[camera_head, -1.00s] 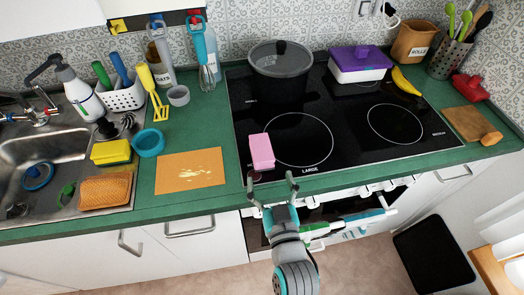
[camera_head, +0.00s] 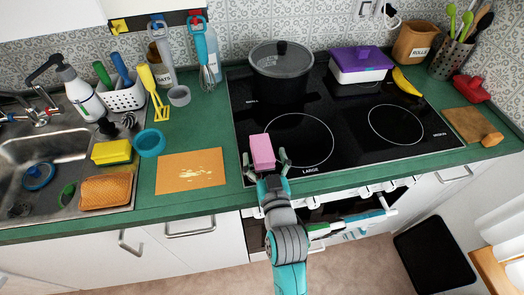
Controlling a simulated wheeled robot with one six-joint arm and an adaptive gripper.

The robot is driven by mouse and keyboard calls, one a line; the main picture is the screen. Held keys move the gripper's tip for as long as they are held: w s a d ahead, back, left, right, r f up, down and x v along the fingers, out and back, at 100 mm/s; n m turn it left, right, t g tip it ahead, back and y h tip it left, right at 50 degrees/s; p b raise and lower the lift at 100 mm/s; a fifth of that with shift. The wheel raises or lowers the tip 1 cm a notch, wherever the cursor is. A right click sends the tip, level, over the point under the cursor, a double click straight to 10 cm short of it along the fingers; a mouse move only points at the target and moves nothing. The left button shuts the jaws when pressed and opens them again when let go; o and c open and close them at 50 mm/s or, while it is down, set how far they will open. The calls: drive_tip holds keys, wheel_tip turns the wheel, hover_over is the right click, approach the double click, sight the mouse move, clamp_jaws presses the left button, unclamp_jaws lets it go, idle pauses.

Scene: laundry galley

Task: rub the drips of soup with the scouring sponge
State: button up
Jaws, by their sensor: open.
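A pink sponge-like block (camera_head: 262,149) lies at the front left of the black hob. My gripper (camera_head: 264,158) is open, with its fingers spread to either side of the block's near end; I cannot tell whether they touch it. A yellow sponge with a green layer (camera_head: 111,153) lies by the sink. Pale yellow drips (camera_head: 198,175) are spread on an orange board (camera_head: 172,160) on the green counter, left of the hob.
A dark lidded pot (camera_head: 280,75) stands at the hob's back left. A purple-lidded box (camera_head: 360,65) and a banana (camera_head: 405,81) are at the back right. The counter between board and hob is clear.

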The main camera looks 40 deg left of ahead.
sight(264, 157)
drive_tip(key=c, duration=1.3)
drive_tip(key=shift+o, duration=0.2)
drive_tip(key=shift+r, duration=2.65)
drive_tip(key=shift+f, duration=0.15)
